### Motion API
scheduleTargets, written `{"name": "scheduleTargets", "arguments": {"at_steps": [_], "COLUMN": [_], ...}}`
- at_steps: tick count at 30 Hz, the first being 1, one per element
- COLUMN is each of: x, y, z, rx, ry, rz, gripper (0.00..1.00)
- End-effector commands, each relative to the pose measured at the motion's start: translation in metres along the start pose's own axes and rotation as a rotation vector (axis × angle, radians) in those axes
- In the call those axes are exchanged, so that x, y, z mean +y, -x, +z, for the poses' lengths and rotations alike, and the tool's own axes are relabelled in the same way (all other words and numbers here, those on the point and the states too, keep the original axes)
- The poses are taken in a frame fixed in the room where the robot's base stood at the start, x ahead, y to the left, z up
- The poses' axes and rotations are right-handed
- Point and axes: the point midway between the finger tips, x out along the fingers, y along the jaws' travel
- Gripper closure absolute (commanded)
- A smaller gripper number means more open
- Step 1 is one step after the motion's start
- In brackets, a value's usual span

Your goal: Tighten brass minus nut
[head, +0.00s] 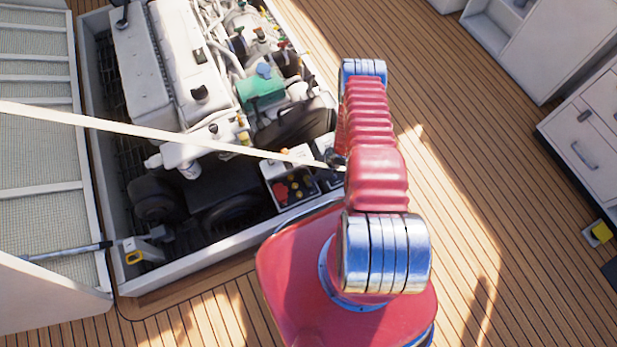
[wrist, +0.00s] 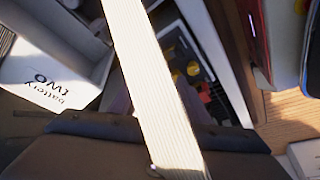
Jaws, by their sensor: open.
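The battery box (head: 268,170) sits at the front right corner of the open engine hatch. Red and yellow parts (head: 292,187) show in its dark top. In the wrist view, yellow parts (wrist: 193,68) and a red part (wrist: 203,86) show past a pale strip. I cannot pick out the brass minus nut in either view. My gripper (head: 335,158) is a small dark shape at the end of my red arm, above the right side of the box. It is open, and I see nothing held in it. Its fingertips are mostly hidden.
A long pale strip (head: 150,131) crosses over the hatch to my gripper and blocks much of the wrist view (wrist: 150,75). A white panel reading "battery two" (wrist: 45,85) is at left. The engine (head: 190,60) fills the hatch; wooden deck (head: 490,200) lies clear at right.

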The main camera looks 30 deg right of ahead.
Motion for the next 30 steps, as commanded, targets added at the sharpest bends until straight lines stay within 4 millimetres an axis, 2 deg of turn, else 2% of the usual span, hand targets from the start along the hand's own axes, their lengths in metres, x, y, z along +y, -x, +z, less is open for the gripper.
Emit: {"name": "scheduleTargets", "arguments": {"at_steps": [18,24,30], "x": [-0.001,0.000,0.000], "y": [-0.066,-0.076,-0.076], "z": [0.000,0.000,0.000], "rx": [0.000,0.000,0.000], "ry": [0.001,0.000,-0.001], "rz": [-0.001,0.000,0.000], "gripper": [0.58,0.58,0.58]}}
